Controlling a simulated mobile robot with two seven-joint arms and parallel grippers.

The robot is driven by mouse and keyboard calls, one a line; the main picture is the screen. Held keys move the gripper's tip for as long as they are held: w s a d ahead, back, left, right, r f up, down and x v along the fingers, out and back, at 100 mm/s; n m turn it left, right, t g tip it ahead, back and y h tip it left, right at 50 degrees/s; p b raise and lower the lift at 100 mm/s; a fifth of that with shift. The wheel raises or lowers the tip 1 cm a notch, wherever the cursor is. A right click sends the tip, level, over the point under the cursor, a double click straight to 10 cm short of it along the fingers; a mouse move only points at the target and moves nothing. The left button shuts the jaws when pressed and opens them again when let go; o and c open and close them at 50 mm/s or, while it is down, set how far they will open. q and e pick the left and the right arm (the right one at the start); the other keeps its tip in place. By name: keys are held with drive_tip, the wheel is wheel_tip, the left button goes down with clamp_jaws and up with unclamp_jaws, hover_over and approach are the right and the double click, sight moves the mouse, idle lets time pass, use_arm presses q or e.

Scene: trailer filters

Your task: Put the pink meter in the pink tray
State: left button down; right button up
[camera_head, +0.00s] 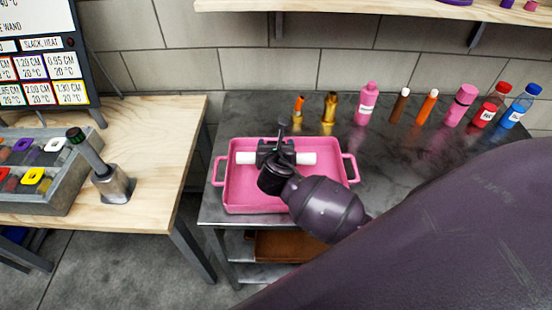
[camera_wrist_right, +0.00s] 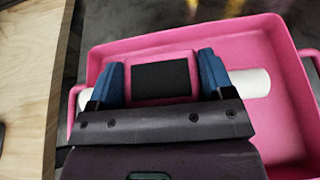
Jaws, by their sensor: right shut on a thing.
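The pink tray (camera_head: 240,200) stands on the dark metal table, with a handle at each end. My right gripper (camera_head: 280,148) is over the tray. In the right wrist view its blue fingers (camera_wrist_right: 163,75) are shut on the pink meter (camera_wrist_right: 160,98), which has a dark screen. White round ends stick out on both sides of the meter, one at the right (camera_wrist_right: 258,82) and one at the left. In the head view the white ends show within the tray's outline, and the gripper hides the meter's body. I cannot tell whether the meter touches the tray floor. My left gripper is not in view.
Bottles and small items stand along the back of the metal table (camera_head: 385,160), among them a pink bottle (camera_head: 366,103) and a blue bottle (camera_head: 521,106). A wooden table (camera_head: 160,150) at the left bears a grey box (camera_head: 60,190) and a green-topped tool (camera_head: 90,155).

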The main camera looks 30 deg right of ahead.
drive_tip(key=shift+f+b, duration=0.4)
drive_tip(key=shift+f, duration=1.95)
drive_tip(key=shift+f, duration=0.15)
drive_tip(key=o, duration=1.1)
drive_tip(key=v, duration=1.2)
drive_tip(key=shift+p, duration=0.35)
